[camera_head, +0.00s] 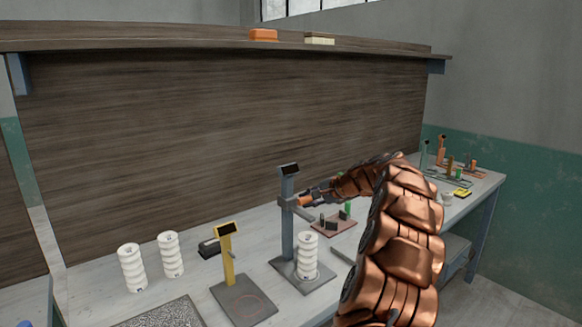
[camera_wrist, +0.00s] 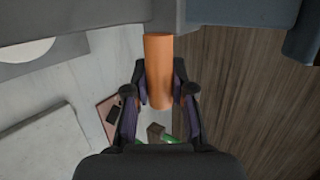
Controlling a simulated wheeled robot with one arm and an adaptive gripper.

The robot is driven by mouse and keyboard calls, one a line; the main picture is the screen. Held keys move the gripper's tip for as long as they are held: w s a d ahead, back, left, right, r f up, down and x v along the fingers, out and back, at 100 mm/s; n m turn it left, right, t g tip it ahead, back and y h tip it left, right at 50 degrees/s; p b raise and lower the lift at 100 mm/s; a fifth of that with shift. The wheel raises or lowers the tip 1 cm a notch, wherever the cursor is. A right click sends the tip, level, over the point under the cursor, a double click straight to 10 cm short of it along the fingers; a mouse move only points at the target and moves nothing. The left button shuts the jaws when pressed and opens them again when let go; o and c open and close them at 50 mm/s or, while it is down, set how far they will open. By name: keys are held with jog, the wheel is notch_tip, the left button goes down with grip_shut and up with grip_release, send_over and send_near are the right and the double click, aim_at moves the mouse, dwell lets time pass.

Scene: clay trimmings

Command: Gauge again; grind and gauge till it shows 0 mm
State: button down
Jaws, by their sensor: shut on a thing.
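A blue-grey stand (camera_head: 287,225) with a dark display (camera_head: 289,169) on top rises from a flat plate on the bench. A white ribbed piece (camera_head: 308,257) stands upright on that plate, in front of the column. An orange handle (camera_wrist: 158,62) sticks out from the stand. My gripper (camera_wrist: 159,88) is shut around this handle, with a dark finger on each side. In the head view my gripper (camera_head: 318,196) is at the stand's right side, partly hidden by my arm. The display's reading is too small to tell.
Two white ribbed pieces (camera_head: 131,267) (camera_head: 170,255) stand at the left. A yellow stand (camera_head: 228,262) with a dark display is left of the blue-grey one. A speckled slab (camera_head: 167,314) lies in front. A reddish board (camera_head: 338,226) with small blocks is behind my gripper.

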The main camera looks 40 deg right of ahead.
jog(key=shift+r+p, duration=1)
jog(key=shift+r, duration=0.85)
jog(key=shift+c, duration=0.6)
grip_release()
jog(key=shift+f, duration=0.1)
jog(key=p+v, duration=0.1)
jog(key=v, duration=0.7)
